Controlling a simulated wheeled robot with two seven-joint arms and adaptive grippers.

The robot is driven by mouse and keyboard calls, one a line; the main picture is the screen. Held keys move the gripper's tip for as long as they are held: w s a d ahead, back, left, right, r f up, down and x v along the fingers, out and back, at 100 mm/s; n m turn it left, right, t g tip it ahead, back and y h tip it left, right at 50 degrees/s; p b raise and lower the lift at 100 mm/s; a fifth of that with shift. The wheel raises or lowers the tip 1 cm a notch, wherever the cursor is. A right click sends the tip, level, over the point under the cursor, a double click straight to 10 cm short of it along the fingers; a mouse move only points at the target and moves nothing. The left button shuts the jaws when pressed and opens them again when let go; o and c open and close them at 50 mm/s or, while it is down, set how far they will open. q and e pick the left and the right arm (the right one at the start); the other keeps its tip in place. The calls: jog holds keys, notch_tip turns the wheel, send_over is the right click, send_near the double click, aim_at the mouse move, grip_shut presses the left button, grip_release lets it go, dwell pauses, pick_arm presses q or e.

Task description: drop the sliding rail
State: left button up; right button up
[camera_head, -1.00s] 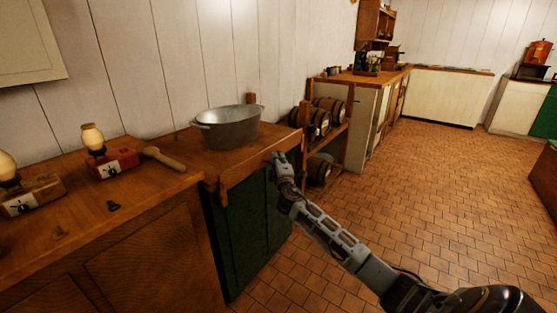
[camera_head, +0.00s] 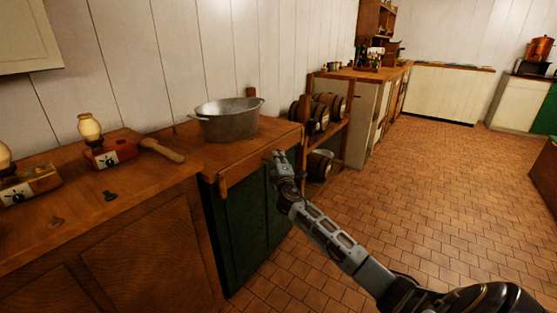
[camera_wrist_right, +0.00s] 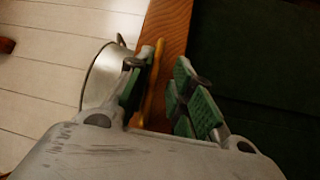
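The sliding rail (camera_head: 262,155) is a wooden bar along the front edge of the wooden counter that holds the grey metal pot. My right gripper (camera_head: 277,157) is at the rail's far right part, in front of the counter edge. In the right wrist view its green-padded fingers (camera_wrist_right: 163,97) stand apart. A thin yellowish-brown bar, seemingly the rail (camera_wrist_right: 157,75), runs between them, close to the left finger. I cannot tell whether they touch. My left gripper is not in view.
The metal pot (camera_head: 229,121) stands on the counter just behind the rail; green cupboard doors (camera_head: 245,225) lie below. Small barrels (camera_head: 325,112) sit on a rack to the right. The tiled floor (camera_head: 430,190) is clear.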

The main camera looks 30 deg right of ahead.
jog(key=shift+o, duration=0.3)
jog(key=shift+r, duration=0.1)
jog(key=shift+s, duration=0.1)
jog(key=v, duration=1.1)
jog(key=shift+s+a, duration=0.2)
jog(key=shift+s, duration=0.15)
dwell(0.3)
dwell(0.5)
